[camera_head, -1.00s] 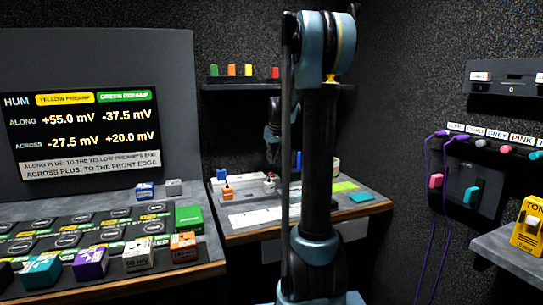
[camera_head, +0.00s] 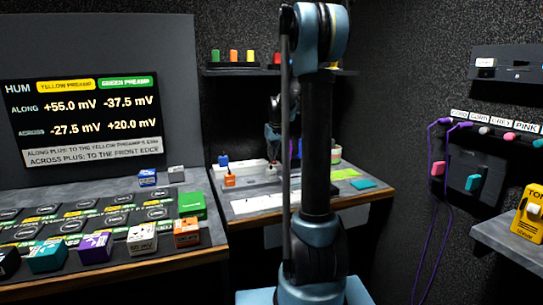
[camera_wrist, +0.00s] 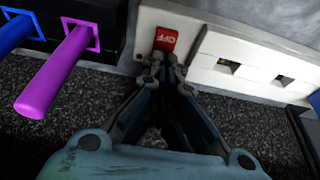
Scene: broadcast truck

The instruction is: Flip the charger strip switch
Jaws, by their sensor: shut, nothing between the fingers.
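The charger strip (camera_wrist: 215,50) is a white bar with dark sockets in the wrist view. Its red switch (camera_wrist: 165,38) sits near the strip's left end and shows the word OFF upside down. My gripper (camera_wrist: 166,62) is shut and empty, with its fingertips right at the near edge of the red switch; whether they touch it I cannot tell. In the head view my gripper (camera_head: 274,158) is low over the back desk, partly behind my own arm. The white strip (camera_head: 252,173) lies there, and the switch is too small to make out.
In the wrist view a magenta peg (camera_wrist: 60,72) and a blue peg (camera_wrist: 15,35) stick out left of the strip. The back desk (camera_head: 255,228) also holds small coloured blocks. A console with a readout screen (camera_head: 80,115) stands left; purple cables (camera_head: 425,210) hang on the right.

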